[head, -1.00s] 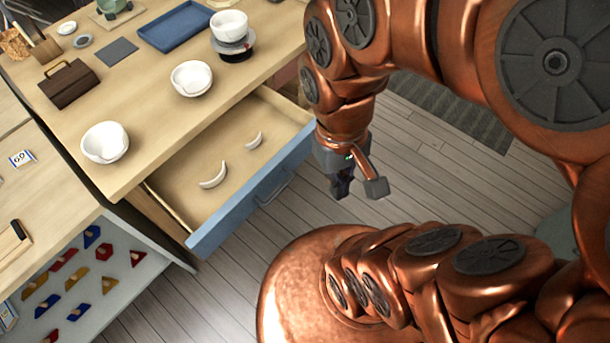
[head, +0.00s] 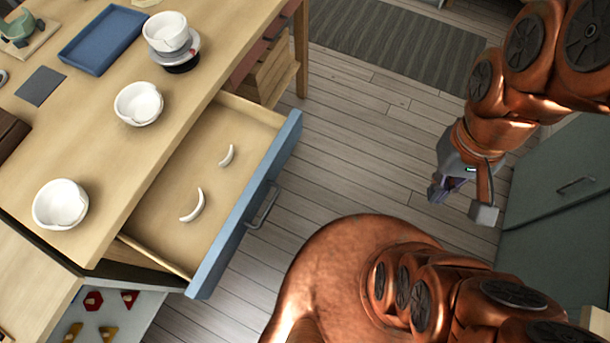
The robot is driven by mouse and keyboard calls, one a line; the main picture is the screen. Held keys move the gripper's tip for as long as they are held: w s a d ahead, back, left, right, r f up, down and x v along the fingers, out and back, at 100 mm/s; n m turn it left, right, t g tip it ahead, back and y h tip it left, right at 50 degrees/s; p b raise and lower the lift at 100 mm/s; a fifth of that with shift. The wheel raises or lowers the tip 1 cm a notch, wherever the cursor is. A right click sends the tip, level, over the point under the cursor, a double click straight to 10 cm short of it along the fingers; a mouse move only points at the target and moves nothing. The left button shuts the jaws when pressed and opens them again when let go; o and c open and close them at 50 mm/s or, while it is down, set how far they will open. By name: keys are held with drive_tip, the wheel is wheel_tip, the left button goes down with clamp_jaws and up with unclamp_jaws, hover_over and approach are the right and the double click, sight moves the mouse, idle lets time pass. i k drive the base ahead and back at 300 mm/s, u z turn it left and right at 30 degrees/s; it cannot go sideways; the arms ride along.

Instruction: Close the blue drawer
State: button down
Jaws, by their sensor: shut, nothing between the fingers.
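The blue drawer (head: 243,213) is pulled out from under the wooden table, its blue front facing right with a grey handle (head: 264,206). Two white curved shards (head: 194,206) (head: 227,155) lie inside it on the wooden bottom. My gripper (head: 458,205) is to the right of the drawer, well apart from it, above the floor, pointing down. It is shut and holds nothing.
On the wooden table (head: 107,175) stand two chipped white bowls (head: 61,206) (head: 138,104), a stack of bowls (head: 170,42) and a blue tray (head: 104,40). A grey-green cabinet (head: 560,190) stands at the right. Bare floor (head: 355,160) lies between the drawer and my gripper.

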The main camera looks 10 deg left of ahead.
sight(200, 250)
drive_tip(key=z, duration=0.05)
drive_tip(key=k, duration=1)
drive_tip(key=u, duration=2)
